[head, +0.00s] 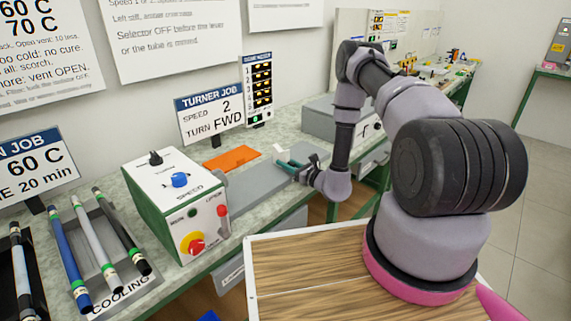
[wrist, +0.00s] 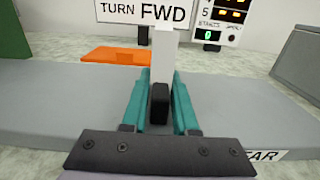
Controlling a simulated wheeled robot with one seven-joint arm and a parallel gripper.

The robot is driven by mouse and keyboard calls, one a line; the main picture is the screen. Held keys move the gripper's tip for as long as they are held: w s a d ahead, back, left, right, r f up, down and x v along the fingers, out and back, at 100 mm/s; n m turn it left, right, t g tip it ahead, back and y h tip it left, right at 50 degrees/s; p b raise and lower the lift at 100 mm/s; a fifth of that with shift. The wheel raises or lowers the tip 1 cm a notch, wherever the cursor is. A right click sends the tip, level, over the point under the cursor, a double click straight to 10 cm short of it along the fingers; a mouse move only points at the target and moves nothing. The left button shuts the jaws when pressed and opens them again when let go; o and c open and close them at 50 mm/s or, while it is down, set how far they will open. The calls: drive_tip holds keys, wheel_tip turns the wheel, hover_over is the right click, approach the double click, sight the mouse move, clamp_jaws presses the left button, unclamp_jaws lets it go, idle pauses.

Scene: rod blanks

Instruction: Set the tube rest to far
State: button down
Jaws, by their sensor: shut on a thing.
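My gripper (head: 289,164) reaches over the grey bed of the turner. In the wrist view its teal fingers (wrist: 161,85) are shut on the tube rest (wrist: 165,50), a pale upright post between them. A black block shows low between the fingers. The top of the tube rest (head: 279,149) shows just beyond the fingers in the head view. The grey bed (wrist: 60,100) runs left and right under it. A FAR label (wrist: 268,155) lies at the bed's near edge, to the right of the post. The tube rest's foot is hidden.
An orange pad (head: 231,159) lies behind the bed. The control box (head: 175,205) with blue knob and red button stands left. Rods lie in a cooling rack (head: 105,265) farther left. A sign (head: 208,112) reads speed 2, turn FWD. A grey box (head: 330,120) stands right.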

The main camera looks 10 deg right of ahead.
sight(304, 157)
drive_tip(key=shift+d, duration=0.1)
drive_tip(key=w+d, duration=0.4)
drive_tip(key=d, duration=0.1)
drive_tip(key=w+d, duration=0.2)
drive_tip(key=d, duration=0.1)
drive_tip(key=shift+d, duration=0.2)
drive_tip(key=c, duration=0.8)
unclamp_jaws()
drive_tip(key=shift+w+d, duration=0.1)
drive_tip(key=shift+d, duration=0.05)
drive_tip(key=v, duration=1)
drive_tip(key=shift+s+d, duration=0.1)
drive_tip(key=shift+s, duration=0.25)
